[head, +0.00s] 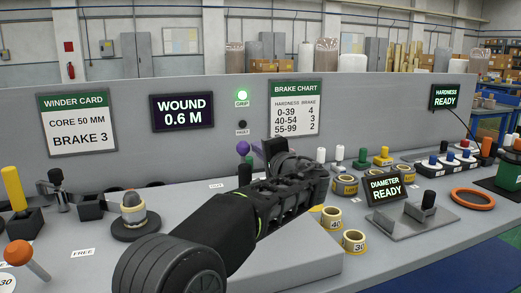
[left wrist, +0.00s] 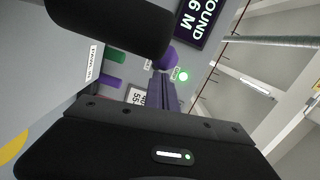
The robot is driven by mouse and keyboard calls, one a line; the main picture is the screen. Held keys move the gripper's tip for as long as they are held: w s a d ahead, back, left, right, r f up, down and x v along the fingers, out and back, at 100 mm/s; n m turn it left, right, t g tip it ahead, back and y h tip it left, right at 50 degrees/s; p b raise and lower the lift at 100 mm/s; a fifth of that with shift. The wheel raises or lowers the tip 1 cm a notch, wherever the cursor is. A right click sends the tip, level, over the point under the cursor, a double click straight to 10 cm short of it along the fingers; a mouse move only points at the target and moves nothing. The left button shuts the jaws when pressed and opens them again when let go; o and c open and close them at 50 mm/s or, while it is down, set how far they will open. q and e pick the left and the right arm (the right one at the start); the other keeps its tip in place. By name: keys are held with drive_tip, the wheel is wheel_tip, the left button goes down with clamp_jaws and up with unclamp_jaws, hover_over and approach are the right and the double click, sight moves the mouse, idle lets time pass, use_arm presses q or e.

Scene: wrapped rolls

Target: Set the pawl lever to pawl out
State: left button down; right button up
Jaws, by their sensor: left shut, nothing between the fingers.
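A purple ball knob (head: 243,147), which looks like the top of the pawl lever, shows just behind my left arm in the head view. My left gripper (head: 283,158) is shut and empty, close to the right of the purple parts. I cannot tell whether it touches them. The lever's base and its position marks are largely hidden by my arm. My right gripper is not in view.
A green lamp (head: 242,94) is lit above a dark lamp (head: 242,125) on the back panel. An orange-knobbed lever (head: 20,254) and a roll on a black base (head: 134,214) stand left. Tape rolls (head: 354,241) and the diameter display (head: 385,188) stand right.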

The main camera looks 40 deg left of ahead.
sight(244, 147)
use_arm(q)
drive_tip(key=s+a+n+b, duration=0.1)
drive_tip(key=b, duration=0.2)
drive_tip(key=s+n+b, duration=0.1)
drive_tip(key=b, duration=0.1)
drive_tip(key=shift+s+a+f+n+b, duration=0.15)
drive_tip(key=shift+s+a+n+b, duration=0.1)
drive_tip(key=shift+a+n+b, duration=0.15)
drive_tip(key=shift+s+a+r, duration=0.15)
drive_tip(key=shift+s+r, duration=0.05)
drive_tip(key=shift+r, duration=0.2)
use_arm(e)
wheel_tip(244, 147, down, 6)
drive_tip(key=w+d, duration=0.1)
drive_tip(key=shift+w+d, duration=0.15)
